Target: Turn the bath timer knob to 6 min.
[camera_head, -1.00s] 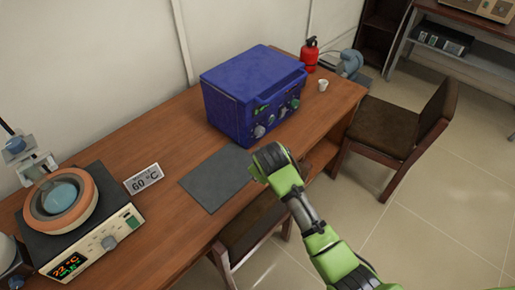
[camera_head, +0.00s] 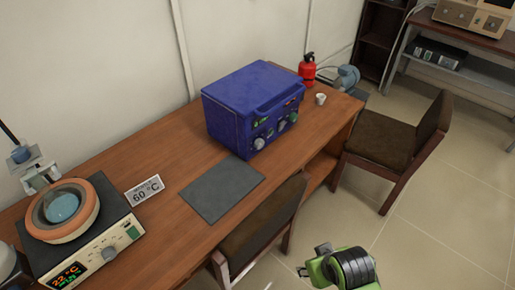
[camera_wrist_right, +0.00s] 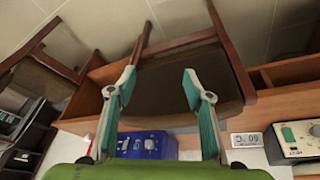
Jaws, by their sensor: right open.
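A blue box-shaped unit (camera_head: 250,95) stands on the wooden table, with several knobs and green-lit markings on its front panel (camera_head: 275,130). The lettering is too small to read, so I cannot tell which knob is the timer. A heating bath (camera_head: 62,210) with an orange rim stands at the left, with a red-green display and a grey knob (camera_head: 109,253). My right gripper (camera_wrist_right: 159,78) is open and empty in the wrist view, apart from everything. The blue unit (camera_wrist_right: 147,145) shows beyond its lower part. My right arm (camera_head: 345,268) shows at the bottom of the head view.
A sign reading 60 °C (camera_head: 145,190) and a dark mat (camera_head: 221,190) lie on the table. A chair (camera_head: 262,225) stands at the front edge, another (camera_head: 405,145) at the right. A white cup (camera_head: 320,99) and red extinguisher (camera_head: 307,70) are beyond the blue unit.

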